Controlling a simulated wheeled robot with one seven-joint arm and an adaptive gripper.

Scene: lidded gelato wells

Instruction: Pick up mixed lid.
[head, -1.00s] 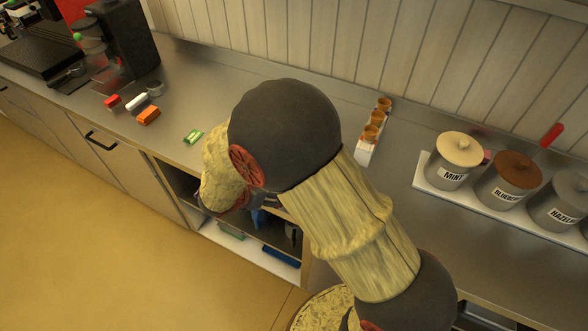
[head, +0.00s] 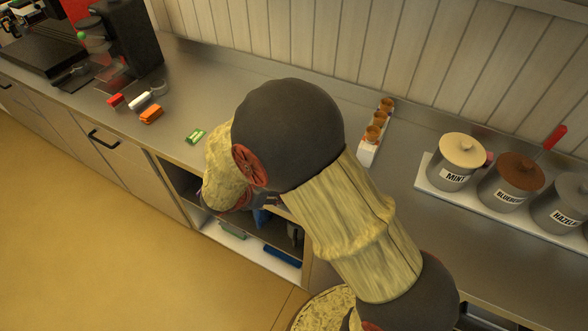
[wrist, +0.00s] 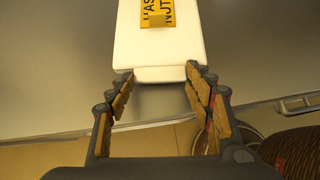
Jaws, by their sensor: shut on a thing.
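My gripper (wrist: 160,80) shows in the wrist view, with its fingers shut on the two sides of a white slab (wrist: 160,52). The slab carries a yellow label with partly cut-off black letters, seemingly "HAS NUT". Its far end is out of the picture. In the head view my arm hides the gripper and the slab. I cannot pick out a lid marked mixed.
A white holder (head: 367,152) with several cones stands behind my arm. A green packet (head: 195,136) lies near the counter's front edge. Red, white and orange items (head: 151,114) lie further left. An open shelf (head: 245,247) is below.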

